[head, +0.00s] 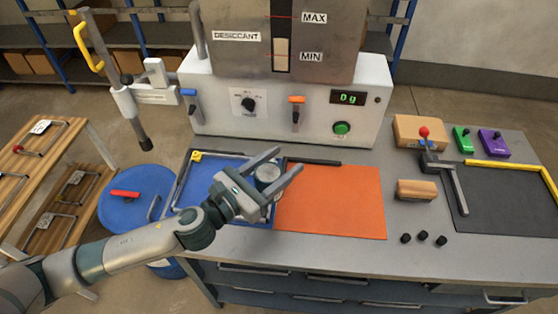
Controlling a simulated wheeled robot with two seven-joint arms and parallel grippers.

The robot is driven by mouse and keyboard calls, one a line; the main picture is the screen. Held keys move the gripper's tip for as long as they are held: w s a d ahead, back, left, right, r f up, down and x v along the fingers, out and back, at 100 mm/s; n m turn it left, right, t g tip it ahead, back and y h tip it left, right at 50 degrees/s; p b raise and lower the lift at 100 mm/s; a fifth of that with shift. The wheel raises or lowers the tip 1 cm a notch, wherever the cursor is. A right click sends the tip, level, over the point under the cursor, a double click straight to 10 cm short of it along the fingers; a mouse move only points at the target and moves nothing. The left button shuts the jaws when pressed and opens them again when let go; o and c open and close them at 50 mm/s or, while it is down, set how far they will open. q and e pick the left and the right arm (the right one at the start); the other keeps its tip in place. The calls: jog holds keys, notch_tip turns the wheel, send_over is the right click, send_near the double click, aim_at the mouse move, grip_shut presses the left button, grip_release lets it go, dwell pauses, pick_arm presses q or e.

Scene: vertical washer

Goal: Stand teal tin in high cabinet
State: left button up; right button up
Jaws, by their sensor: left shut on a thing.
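My left gripper (288,160) reaches in over the blue tray area at the middle of the workbench. Its two fingers lie on either side of a small round tin (267,173), and it is shut on it. The tin shows a pale grey top; its side colour and its base are mostly hidden by the fingers, so I cannot tell whether it is teal or how high it is above the bench. No high cabinet can be made out. My right gripper is not in view.
A blue tray (183,192) and an orange mat (330,203) lie on the bench. The desiccant machine (310,110) stands behind them. A wooden block (416,190), several black knobs and a dark mat (500,200) are at right. A blue drum (130,205) stands left.

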pick_arm(q)
jog(key=w+a+r+n+t+y+b, duration=0.1)
jog(key=a+n+t+y+b, duration=0.3)
jog(key=a, duration=1.2)
jog(key=r+n+y, duration=0.1)
jog(key=n+y, duration=0.3)
jog(key=y, duration=0.3)
jog(key=shift+a+y, duration=0.35)
jog(key=shift+y, duration=0.05)
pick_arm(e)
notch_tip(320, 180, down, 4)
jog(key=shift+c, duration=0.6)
